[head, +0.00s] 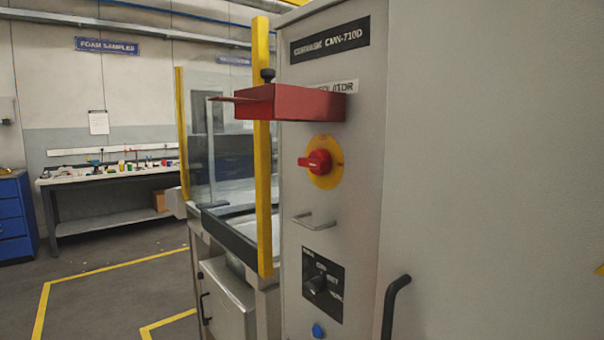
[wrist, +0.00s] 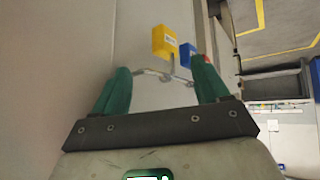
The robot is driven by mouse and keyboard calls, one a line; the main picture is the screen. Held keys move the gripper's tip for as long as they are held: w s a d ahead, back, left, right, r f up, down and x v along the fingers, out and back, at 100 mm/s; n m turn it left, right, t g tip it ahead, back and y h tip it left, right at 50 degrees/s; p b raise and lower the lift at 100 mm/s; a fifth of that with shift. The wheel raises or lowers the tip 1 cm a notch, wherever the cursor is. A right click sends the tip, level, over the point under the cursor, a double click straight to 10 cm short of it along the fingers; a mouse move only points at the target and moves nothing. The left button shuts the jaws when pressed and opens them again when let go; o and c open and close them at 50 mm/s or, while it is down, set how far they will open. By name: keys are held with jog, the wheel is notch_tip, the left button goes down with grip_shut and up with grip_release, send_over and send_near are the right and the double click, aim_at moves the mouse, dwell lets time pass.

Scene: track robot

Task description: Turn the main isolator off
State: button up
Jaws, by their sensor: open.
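The main isolator (head: 317,162) is a red rotary handle on a yellow round plate, on the grey cabinet front in the head view. Its handle looks roughly horizontal; its markings are too small to read. A red box-shaped piece (head: 300,103) juts out just above it and partly covers the label. I cannot make out the isolator in the wrist view; only a small red patch shows by the right finger.
Below the isolator are a metal bar (head: 313,221) and a black selector panel (head: 322,285). In the wrist view, a yellow labelled block (wrist: 165,42), a blue block (wrist: 187,54) and a thin bar lie beyond the fingers. A yellow post (head: 263,150) stands left of the cabinet.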

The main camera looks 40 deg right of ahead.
jog(key=w+r+m+h, duration=0.2)
jog(key=w+r+m, duration=0.1)
jog(key=r, duration=0.4)
jog(key=w+r+m+h, duration=0.3)
jog(key=w+r+m, duration=0.1)
jog(key=r, duration=0.3)
jog(key=w+r+m+h, duration=0.2)
jog(key=w+r+m, duration=0.1)
jog(key=r, duration=0.5)
jog(key=shift+w+d+m, duration=0.2)
jog(key=shift+m, duration=0.2)
jog(key=m+g+h, duration=0.4)
jog(key=m+h, duration=0.1)
jog(key=m, duration=0.6)
send_near(310, 164)
jog(key=d, duration=0.3)
jog(key=w+d, duration=0.1)
jog(key=d, duration=0.2)
jog(key=d+p, duration=0.1)
jog(key=d, duration=0.2)
jog(key=shift+w+d+f, duration=0.2)
jog(key=shift+d, duration=0.2)
jog(key=c, duration=1)
jog(key=shift+c, duration=0.2)
